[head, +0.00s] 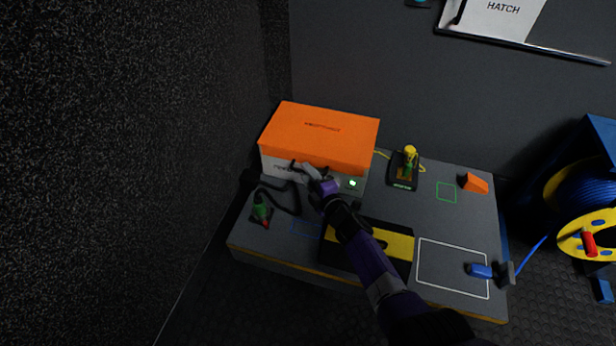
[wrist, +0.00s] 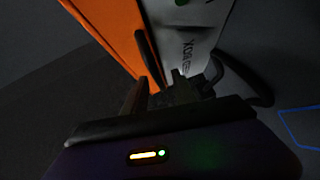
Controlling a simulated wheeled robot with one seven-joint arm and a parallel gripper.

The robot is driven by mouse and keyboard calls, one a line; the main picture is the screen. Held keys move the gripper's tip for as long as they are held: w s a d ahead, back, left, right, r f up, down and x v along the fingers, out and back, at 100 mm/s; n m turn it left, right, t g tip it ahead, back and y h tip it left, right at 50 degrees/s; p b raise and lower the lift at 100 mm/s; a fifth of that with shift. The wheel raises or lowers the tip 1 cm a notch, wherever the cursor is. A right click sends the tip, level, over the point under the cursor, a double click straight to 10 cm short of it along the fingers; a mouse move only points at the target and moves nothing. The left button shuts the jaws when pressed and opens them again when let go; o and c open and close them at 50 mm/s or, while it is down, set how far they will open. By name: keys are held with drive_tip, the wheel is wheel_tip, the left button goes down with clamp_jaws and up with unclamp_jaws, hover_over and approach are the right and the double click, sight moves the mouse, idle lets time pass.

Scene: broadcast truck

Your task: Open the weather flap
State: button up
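The weather flap appears to be the orange cover (head: 320,137) over a pale box (head: 280,168) at the back left of the bench. It hangs over the top of the box's front, and the pale lower front shows beneath it. My gripper (head: 309,172) is at the box front, just below the flap's lower edge. In the wrist view the orange flap (wrist: 104,28) is at upper left, with a dark bar (wrist: 148,58) along its edge. My fingers (wrist: 158,94) stand apart near the bar's lower end; I see no clear grip on it.
A black cable (head: 287,203) loops left of my gripper, near a green-and-red connector (head: 262,212). A yellow-and-black panel (head: 398,244) lies under my arm. A black stand with a yellow-green plug (head: 409,162), an orange wedge (head: 475,183) and a blue connector (head: 481,271) are to the right.

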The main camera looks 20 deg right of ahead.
drive_tip(key=shift+c, duration=0.2)
clamp_jaws()
idle(1.2)
